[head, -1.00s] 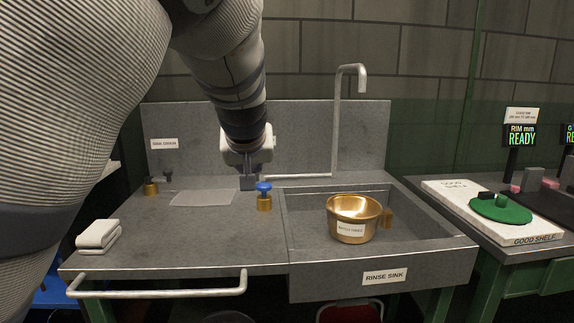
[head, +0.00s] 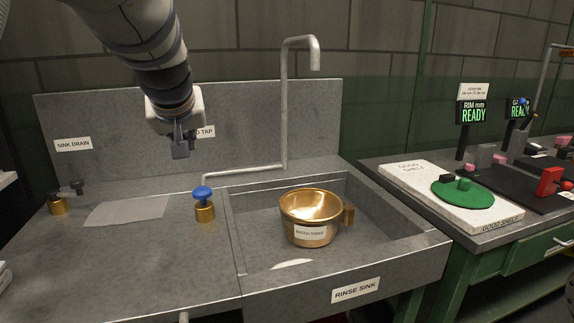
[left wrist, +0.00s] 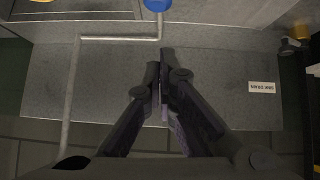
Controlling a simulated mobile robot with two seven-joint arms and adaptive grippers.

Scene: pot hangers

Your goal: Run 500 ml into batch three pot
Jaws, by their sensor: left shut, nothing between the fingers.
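The brass pot (head: 312,215), labelled batch three, stands upright in the rinse sink (head: 345,255), its handle to the right. The bent grey spout (head: 285,110) has its outlet above the pot; no stream of water shows. The tap's blue knob (head: 203,193) tops a brass valve on the counter, left of the sink. My left gripper (head: 181,150) is shut and empty, raised above and behind the knob, apart from it. In the left wrist view its fingers (left wrist: 163,60) point towards the knob (left wrist: 157,5) at the top edge. My right gripper is not in view.
A sink drain valve (head: 60,204) and a flat grey sheet (head: 127,210) are on the left counter. A pale patch (head: 292,264) shows at the sink's front. Right of the sink are a white good shelf board (head: 430,190) with a green disc (head: 463,193) and READY displays (head: 473,113).

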